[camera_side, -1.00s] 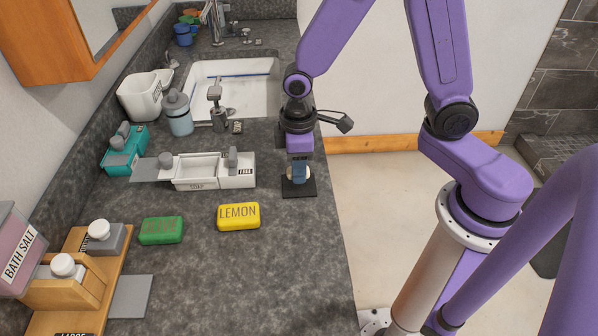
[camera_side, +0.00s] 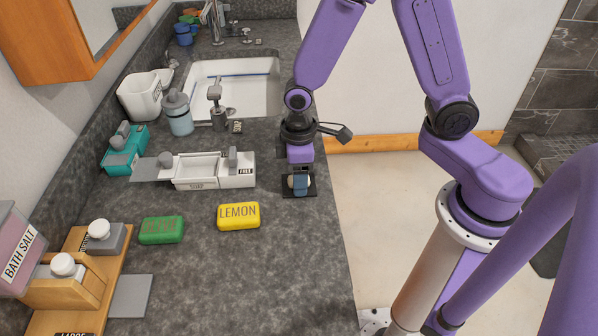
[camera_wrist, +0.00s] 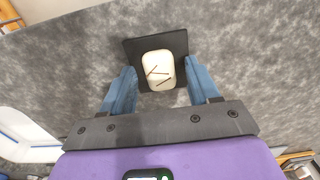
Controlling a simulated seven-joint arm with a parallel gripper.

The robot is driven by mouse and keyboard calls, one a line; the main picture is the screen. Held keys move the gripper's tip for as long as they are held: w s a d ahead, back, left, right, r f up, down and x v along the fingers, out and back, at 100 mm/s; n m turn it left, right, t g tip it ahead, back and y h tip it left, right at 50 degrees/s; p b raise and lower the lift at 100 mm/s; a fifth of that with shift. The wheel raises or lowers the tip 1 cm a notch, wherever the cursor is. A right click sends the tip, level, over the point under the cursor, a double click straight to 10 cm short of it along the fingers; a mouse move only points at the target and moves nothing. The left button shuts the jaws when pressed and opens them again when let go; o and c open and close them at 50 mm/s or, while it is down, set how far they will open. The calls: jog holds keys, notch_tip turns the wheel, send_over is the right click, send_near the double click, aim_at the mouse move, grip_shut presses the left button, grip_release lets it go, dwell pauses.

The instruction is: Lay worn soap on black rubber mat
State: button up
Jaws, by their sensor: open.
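The worn soap (camera_wrist: 158,70) is a cream-white rounded bar with dark cracks. My gripper (camera_wrist: 160,68) is open, with one blue finger on each side of the soap and small gaps showing. In the side view my gripper (camera_side: 300,183) is low over the mat (camera_side: 287,193), and the near finger hides most of the soap (camera_side: 310,181).
A yellow LEMON soap (camera_side: 239,216) and a green OLIVE soap (camera_side: 161,230) lie on the grey counter. A white soap tray (camera_side: 202,183) stands left of the mat. The counter's right edge is close to the mat. The counter in front is clear.

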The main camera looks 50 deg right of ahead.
notch_tip(320, 180, up, 12)
jog(key=s+d+n, duration=0.1)
jog(key=s+d, duration=0.2)
jog(key=s, duration=0.6)
jog(key=s+d+r+n, duration=0.1)
jog(key=s+d+n, duration=0.1)
jog(key=s, duration=0.7)
jog(key=shift+d+r+n, duration=0.15)
jog(key=shift+d+n, duration=0.15)
jog(key=shift+d, duration=0.4)
